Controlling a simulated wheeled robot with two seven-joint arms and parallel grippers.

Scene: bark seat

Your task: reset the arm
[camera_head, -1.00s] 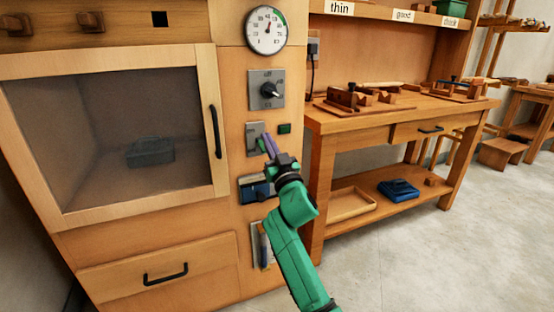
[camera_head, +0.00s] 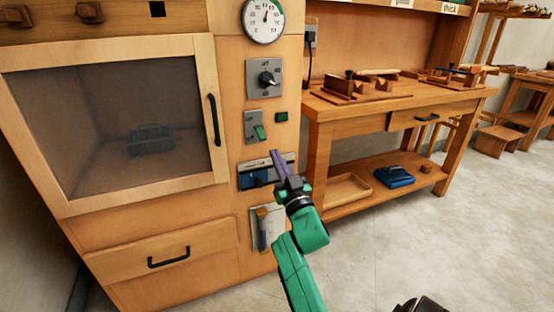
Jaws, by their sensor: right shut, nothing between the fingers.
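My right arm is green and comes up from the bottom middle. My right gripper (camera_head: 277,162) is shut and empty, with purplish fingers pointing up and away. It is in front of the wooden cabinet's control panel, just below and right of a green switch (camera_head: 259,132) on a grey plate. I cannot tell whether it touches the panel. The gripper partly covers a blue-and-grey fitting (camera_head: 258,178) on the panel. My left gripper is not in view.
The cabinet has a closed glass door (camera_head: 120,130) with a dark block inside, and a drawer (camera_head: 165,250). A round dial (camera_head: 263,20) and rotary knob (camera_head: 266,78) sit higher. A workbench (camera_head: 400,108) with jigs stands to the right.

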